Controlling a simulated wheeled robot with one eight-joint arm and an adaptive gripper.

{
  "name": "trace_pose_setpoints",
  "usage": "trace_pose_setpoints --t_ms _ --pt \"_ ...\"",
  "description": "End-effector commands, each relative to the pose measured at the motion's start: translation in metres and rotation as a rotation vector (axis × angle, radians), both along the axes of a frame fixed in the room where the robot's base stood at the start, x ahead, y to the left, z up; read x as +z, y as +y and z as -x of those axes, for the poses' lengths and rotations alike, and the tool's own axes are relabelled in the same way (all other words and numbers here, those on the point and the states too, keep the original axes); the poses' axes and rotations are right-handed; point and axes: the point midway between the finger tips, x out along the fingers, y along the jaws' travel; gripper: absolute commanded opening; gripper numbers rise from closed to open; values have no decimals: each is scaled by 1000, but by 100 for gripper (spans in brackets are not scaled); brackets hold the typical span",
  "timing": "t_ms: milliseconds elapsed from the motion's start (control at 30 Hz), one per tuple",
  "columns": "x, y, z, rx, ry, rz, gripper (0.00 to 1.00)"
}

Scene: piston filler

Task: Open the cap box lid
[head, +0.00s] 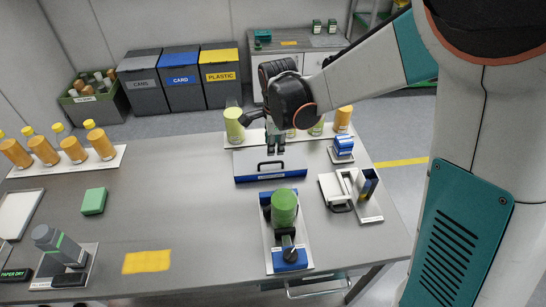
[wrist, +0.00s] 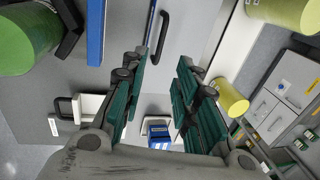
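The cap box (head: 270,178) is a wide pale box with a blue front strip, standing in the right middle of the table. Its lid (head: 245,160) looks shut, with a dark bar handle (head: 270,164) at the front. My gripper (head: 276,150) points down just above the lid, close to the handle. In the wrist view my gripper (wrist: 158,62) is open, its two teal-padded fingers apart with nothing held. A thin dark bar, apparently the handle (wrist: 160,35), shows in line with the gap. I cannot tell whether the fingers touch it.
The filler with a green cylinder (head: 284,208) stands in front of the box. A blue stack (head: 343,146) and a pale holder (head: 337,192) lie to the right. Bottles (head: 234,124) stand behind. The table's middle left is mostly clear around a green block (head: 94,201).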

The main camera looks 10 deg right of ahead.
Motion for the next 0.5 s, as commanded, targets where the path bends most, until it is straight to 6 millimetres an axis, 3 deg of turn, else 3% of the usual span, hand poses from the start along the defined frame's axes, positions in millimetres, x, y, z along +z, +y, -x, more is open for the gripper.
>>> trace_pose_setpoints --t_ms 200,500 --pt "-45 0 -9 0 0 0 28" --pt "-80 0 -16 1 -1 0 28"
